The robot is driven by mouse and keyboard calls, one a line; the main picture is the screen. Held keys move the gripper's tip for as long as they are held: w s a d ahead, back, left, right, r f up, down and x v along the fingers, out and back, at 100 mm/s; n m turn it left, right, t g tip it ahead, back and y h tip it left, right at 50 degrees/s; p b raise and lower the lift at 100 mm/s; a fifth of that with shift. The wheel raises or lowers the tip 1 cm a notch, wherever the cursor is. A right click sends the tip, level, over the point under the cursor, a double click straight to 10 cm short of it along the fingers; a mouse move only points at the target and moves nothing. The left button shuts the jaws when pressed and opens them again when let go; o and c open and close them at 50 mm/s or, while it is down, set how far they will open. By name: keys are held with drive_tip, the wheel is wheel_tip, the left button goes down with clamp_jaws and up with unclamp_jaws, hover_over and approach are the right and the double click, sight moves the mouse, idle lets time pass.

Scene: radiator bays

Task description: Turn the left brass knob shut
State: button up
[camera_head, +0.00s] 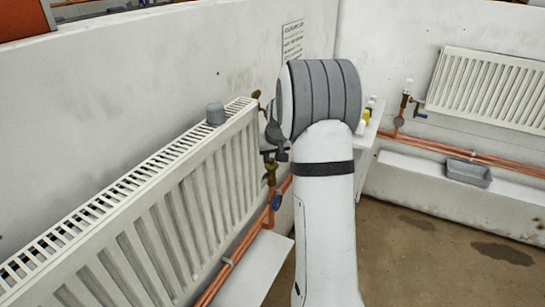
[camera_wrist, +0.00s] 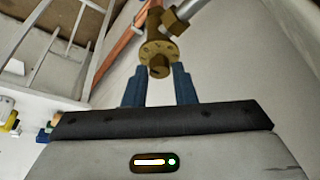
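In the wrist view a round brass knob (camera_wrist: 158,50) sits at the top middle, joined to a brass valve body and a pale pipe. My gripper (camera_wrist: 159,72) has its two blue fingers apart, one on each side below the knob. The knob's lower end shows between the fingertips; I cannot tell if they touch it. In the head view my arm covers most of the gripper. A brass valve (camera_head: 270,172) with a blue handle (camera_head: 277,202) shows beside my arm, at the right end of the near white radiator (camera_head: 190,195). Another brass fitting (camera_head: 257,96) shows above it.
A grey cylinder (camera_head: 215,113) stands on the near radiator. Copper pipes (camera_head: 242,245) run below it, over a white ledge (camera_head: 258,270). A second radiator (camera_head: 490,90), a blue-levered valve (camera_head: 401,112) and a grey tray (camera_head: 467,173) are at right. The floor at right is clear.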

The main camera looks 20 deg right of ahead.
drive_tip(key=o, duration=0.3)
drive_tip(key=shift+o, duration=0.2)
drive_tip(key=v, duration=0.7)
drive_tip(key=shift+r, duration=0.35)
drive_tip(key=shift+s, duration=0.1)
